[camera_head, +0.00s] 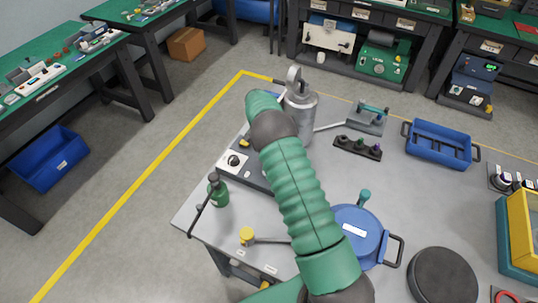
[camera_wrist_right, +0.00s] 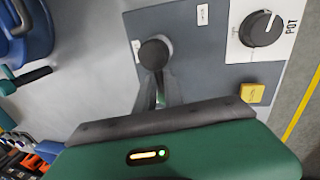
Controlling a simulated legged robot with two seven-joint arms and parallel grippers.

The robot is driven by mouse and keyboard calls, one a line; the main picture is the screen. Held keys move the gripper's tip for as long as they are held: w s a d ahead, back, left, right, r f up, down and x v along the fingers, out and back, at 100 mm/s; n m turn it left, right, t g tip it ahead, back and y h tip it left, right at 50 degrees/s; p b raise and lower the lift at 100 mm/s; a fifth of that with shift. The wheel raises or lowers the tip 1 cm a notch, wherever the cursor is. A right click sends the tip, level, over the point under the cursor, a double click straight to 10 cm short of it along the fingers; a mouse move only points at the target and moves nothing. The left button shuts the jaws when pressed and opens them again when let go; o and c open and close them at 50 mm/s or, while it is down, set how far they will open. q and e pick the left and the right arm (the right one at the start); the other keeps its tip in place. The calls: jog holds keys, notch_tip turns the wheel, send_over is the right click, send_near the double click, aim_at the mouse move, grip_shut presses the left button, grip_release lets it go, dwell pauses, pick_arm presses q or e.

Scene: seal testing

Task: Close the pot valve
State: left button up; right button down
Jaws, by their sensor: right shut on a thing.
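A grey panel (camera_wrist_right: 205,72) fills the upper middle of the right wrist view. It carries a black dial (camera_wrist_right: 262,28) on a white plate marked POT, and a black round-topped handle (camera_wrist_right: 154,54) to the left of the dial. My right gripper (camera_wrist_right: 162,88) is shut at this handle, its fingers seen end-on and the grip partly hidden. The dial stands apart from the gripper. In the head view the dial (camera_head: 235,160) shows at the left of the table; my right arm covers the handle and gripper there. My left gripper is not in view.
A yellow square button (camera_wrist_right: 252,93) sits near the dial. A green bottle (camera_head: 217,192) stands left of my arm. A metal canister (camera_head: 301,112) is behind it, and a blue lidded pot (camera_head: 355,225) is right of it. A blue tray (camera_head: 440,145) lies farther right.

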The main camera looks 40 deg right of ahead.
jog(key=shift+d+r+m, duration=0.1)
jog(key=shift+m, duration=0.4)
jog(key=c, duration=1.5)
grip_release()
jog(key=shift+d, duration=0.1)
jog(key=shift+o, duration=0.2)
jog(key=w+a+r, duration=0.1)
jog(key=w+r, duration=0.2)
jog(key=r, duration=1.3)
jog(key=shift+w, duration=0.1)
